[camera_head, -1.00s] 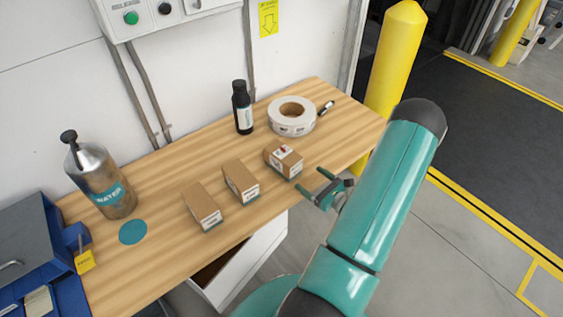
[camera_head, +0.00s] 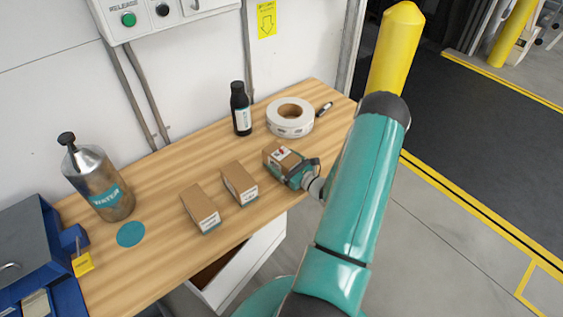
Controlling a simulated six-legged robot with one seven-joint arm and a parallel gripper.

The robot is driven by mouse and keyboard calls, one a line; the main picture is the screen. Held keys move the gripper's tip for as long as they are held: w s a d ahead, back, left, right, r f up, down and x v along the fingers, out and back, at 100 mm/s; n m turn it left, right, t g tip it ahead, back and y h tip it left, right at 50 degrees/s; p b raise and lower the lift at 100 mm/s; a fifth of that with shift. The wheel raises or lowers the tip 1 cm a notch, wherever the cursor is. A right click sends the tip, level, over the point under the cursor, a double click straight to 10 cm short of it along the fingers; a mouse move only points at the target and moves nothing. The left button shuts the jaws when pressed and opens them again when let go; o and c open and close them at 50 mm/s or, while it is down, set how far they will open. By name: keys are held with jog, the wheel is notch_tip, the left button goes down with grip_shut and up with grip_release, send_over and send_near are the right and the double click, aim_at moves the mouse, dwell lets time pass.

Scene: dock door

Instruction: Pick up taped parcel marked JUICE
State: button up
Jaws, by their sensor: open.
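Three small brown parcels stand in a row on the wooden bench: a left one (camera_head: 200,204), a middle one (camera_head: 239,181) and a right one (camera_head: 277,152). The right one has a white label with a red mark on top. The lettering on all three is too small to read, so I cannot tell which says JUICE. My gripper (camera_head: 294,171) is open at the near right end of the right parcel. Its teal fingers overlap the parcel in the picture and hide its near end. I cannot tell whether they touch it.
On the wooden bench (camera_head: 165,190) a tape roll (camera_head: 272,121), a marker (camera_head: 324,108) and a black bottle (camera_head: 241,117) stand behind the parcels. An open drawer (camera_head: 245,266) is below.

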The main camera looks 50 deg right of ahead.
jog(key=c, duration=1.3)
jog(key=shift+r, duration=0.15)
